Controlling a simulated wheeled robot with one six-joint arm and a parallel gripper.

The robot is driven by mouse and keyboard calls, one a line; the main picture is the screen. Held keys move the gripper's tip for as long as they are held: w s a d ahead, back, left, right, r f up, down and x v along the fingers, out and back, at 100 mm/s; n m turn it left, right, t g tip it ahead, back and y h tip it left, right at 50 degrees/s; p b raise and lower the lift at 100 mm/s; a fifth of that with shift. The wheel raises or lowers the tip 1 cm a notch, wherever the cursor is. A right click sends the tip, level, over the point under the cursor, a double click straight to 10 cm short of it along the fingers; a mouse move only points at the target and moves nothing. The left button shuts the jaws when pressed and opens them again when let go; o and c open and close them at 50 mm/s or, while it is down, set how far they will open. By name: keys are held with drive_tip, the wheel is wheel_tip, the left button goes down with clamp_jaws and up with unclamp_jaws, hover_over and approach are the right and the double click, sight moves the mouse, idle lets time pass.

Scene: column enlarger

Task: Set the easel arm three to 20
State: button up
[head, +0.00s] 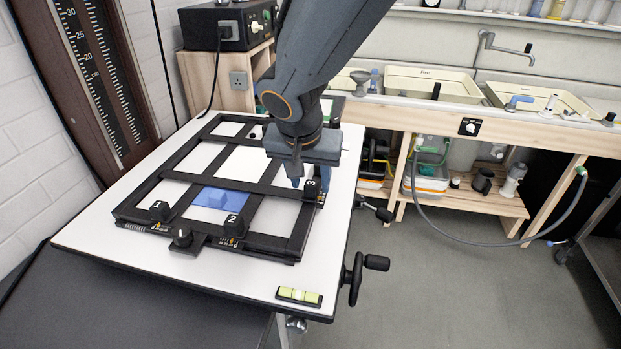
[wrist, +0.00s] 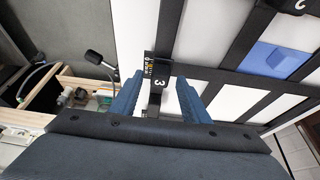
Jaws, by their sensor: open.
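The easel (head: 270,239) is a black frame with crossing arms on a white baseboard. Arm three's slider, a black block marked 3 (head: 311,187), sits on the right side of the frame. It also shows in the wrist view (wrist: 161,86), beside a small scale with yellow marks (wrist: 152,66) whose digits are too small to read surely. My gripper (head: 303,180) is over this block, with its blue fingers apart. In the wrist view my gripper (wrist: 160,92) has one finger on each side of the block. I cannot tell whether they touch it.
Blocks marked 1 (head: 159,210) and 2 (head: 234,226) sit along the front of the frame, near a blue patch (head: 222,198). A black handwheel (head: 355,278) and a spirit level (head: 299,296) are at the baseboard's front right.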

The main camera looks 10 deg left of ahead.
drive_tip(key=shift+w+f, duration=0.15)
drive_tip(key=shift+f, duration=0.25)
clamp_jaws()
